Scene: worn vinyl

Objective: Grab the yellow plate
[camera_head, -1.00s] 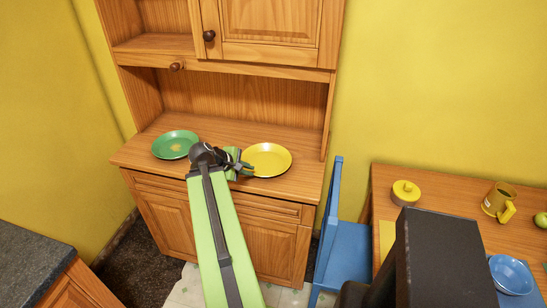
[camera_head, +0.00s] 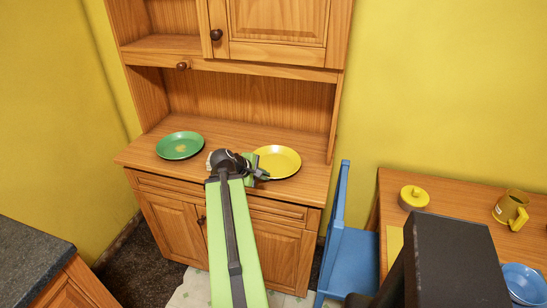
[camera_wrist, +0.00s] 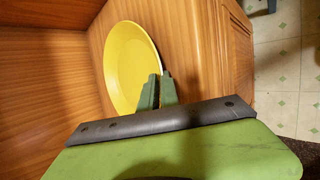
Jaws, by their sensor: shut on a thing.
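The yellow plate (camera_head: 279,160) lies on the right part of the wooden hutch's counter, near its front edge. In the wrist view the yellow plate (camera_wrist: 128,62) fills the upper middle, with its rim at the fingers. My gripper (camera_head: 264,174) reaches it from the left front in the head view. In the wrist view my gripper (camera_wrist: 157,88) has its green fingers close together on the plate's near rim. It is shut on the plate. The finger tips partly hide the rim, and I cannot tell whether the plate is lifted.
A green plate (camera_head: 180,145) lies on the counter's left part. A cupboard (camera_head: 270,25) overhangs the counter.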

